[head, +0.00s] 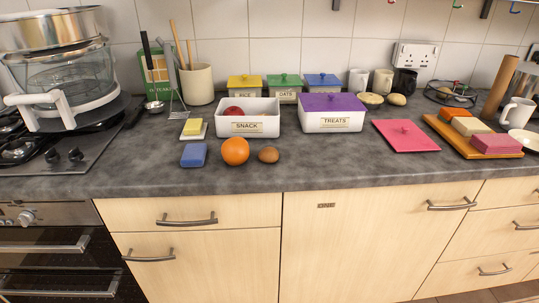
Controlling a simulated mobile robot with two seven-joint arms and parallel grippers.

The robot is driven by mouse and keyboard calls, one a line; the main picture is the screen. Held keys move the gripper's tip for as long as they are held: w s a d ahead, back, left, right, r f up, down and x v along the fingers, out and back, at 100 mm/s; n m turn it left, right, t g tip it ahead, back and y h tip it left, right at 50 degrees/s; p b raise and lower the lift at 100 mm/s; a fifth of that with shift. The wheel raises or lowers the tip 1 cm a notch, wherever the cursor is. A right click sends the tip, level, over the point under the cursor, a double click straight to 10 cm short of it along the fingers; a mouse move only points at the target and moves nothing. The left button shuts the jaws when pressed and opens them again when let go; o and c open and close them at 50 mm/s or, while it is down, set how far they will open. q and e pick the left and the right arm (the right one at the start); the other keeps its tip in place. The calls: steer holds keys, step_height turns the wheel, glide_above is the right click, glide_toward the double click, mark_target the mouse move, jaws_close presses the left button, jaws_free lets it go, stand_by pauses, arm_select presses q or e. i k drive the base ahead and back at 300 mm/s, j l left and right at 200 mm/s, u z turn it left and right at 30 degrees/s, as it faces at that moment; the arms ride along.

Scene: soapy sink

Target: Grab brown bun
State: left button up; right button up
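A small brown rounded item (269,155) lies on the counter just right of an orange (235,151); I cannot tell whether it is a bun or a fruit. A tan bun-like item (397,99) rests farther back on the counter, in front of a dark mug. A pale yellowish round item (371,99) is just left of it. Neither of my grippers is in view.
A white SNACK box (249,126) holds a red fruit. The TREATS box (334,122) has a purple lid. A pink lid (405,136) and a blue block (193,155) lie on the grey counter (330,163). Its front strip is mostly clear.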

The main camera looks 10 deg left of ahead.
mark_target(268, 155)
steer(key=i+l+u, duration=0.2)
steer(key=i+l, duration=0.15)
steer(key=l, duration=0.3)
steer(key=i+l, duration=0.2)
steer(key=l+u, duration=0.15)
steer(key=u, duration=1.4)
